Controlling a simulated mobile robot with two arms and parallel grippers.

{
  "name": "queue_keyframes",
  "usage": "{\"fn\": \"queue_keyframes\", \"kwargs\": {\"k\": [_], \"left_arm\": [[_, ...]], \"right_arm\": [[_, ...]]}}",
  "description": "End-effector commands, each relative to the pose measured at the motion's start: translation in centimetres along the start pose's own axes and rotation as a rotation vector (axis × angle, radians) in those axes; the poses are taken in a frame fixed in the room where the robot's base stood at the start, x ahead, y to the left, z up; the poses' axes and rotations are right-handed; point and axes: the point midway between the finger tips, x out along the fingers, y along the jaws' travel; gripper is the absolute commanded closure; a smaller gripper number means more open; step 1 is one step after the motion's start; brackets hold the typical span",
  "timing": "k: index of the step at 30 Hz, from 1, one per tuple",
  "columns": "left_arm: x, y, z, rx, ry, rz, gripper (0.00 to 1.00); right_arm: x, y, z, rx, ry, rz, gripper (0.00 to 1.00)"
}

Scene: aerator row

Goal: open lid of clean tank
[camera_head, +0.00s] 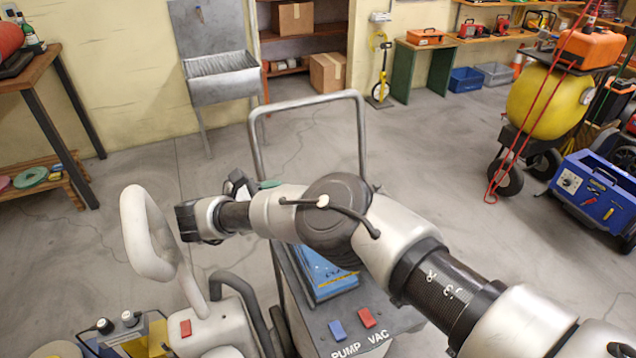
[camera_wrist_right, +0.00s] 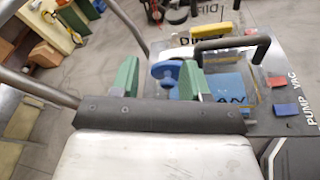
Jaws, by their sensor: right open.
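The machine with PUMP and VAC labels has a blue panel (camera_head: 322,274) on top, partly hidden under my right arm. In the right wrist view the blue panel (camera_wrist_right: 226,86) carries dark letters, partly hidden, ending in "AN". A round blue part (camera_wrist_right: 167,72) shows between the green fingertips of my right gripper (camera_wrist_right: 160,78). The gripper is open; I cannot tell whether a finger touches the blue part. In the head view the gripper is mostly hidden behind the arm. My left gripper is not in view.
A black handle (camera_wrist_right: 235,45) arches over the machine top, near a yellow part (camera_wrist_right: 216,30). Blue (camera_head: 338,330) and red (camera_head: 366,317) switches sit at the front. A grey tubular frame (camera_head: 307,103) rises behind.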

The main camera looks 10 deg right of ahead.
Motion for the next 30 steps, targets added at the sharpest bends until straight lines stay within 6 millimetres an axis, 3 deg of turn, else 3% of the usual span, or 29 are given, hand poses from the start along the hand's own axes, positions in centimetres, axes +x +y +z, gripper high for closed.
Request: {"fn": "queue_keyframes", "kwargs": {"k": [1,5,20,21,24,30], "left_arm": [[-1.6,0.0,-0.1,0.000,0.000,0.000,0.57],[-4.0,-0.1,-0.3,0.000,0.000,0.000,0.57],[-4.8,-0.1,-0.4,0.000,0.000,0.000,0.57],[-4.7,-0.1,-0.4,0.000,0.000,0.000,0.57],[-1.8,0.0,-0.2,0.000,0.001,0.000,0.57],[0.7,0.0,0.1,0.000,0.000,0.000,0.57]], "right_arm": [[-0.1,0.5,1.8,0.000,-0.002,0.005,0.54],[0.9,-0.5,3.5,-0.003,-0.003,0.003,0.54],[4.3,-4.1,9.2,0.000,-0.002,0.001,0.54],[4.5,-4.5,9.7,-0.001,-0.002,0.000,0.54],[4.9,-4.8,9.2,0.004,0.000,0.002,0.54],[5.2,-5.1,10.4,0.003,0.000,0.002,0.54]]}}
